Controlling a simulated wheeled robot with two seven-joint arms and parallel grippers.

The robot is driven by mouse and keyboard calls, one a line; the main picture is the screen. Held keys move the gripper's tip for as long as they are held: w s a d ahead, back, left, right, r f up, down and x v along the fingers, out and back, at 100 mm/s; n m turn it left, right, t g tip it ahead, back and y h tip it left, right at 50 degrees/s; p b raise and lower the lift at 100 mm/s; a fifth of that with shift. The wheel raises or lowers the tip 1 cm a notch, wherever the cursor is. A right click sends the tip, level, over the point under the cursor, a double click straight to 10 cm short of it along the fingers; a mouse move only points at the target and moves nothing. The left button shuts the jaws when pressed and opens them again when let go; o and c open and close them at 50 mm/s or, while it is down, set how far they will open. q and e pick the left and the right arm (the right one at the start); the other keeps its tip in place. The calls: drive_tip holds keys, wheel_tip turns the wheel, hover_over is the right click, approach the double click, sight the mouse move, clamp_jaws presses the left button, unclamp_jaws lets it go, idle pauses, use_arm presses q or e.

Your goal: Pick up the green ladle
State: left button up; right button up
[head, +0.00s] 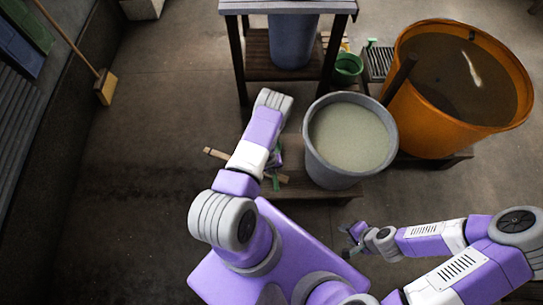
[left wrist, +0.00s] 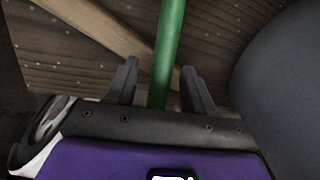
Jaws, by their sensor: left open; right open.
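The green ladle shows in the left wrist view as a green handle (left wrist: 170,45) running up between the two dark fingers of my left gripper (left wrist: 158,75). The fingers stand apart on either side of it; I cannot tell whether either touches. In the head view my left arm largely covers the left gripper (head: 274,163), and a small bit of the green handle (head: 276,183) shows beside it. The ladle's bowl cannot be made out. My right gripper (head: 352,239) is open and empty, low, in front of the grey tub.
A low wooden platform (head: 310,188) carries a grey tub of pale liquid (head: 315,165), close right of my left gripper. A wooden stick (head: 216,153) lies by the gripper. A large orange tub (head: 415,130) stands right; a wooden table (head: 240,60) stands behind.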

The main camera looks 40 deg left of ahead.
use_arm(q)
drive_tip(key=shift+w+f, duration=0.1)
drive_tip(key=shift+f, duration=0.35)
drive_tip(key=shift+r, duration=0.1)
clamp_jaws()
drive_tip(key=shift+r, duration=0.15)
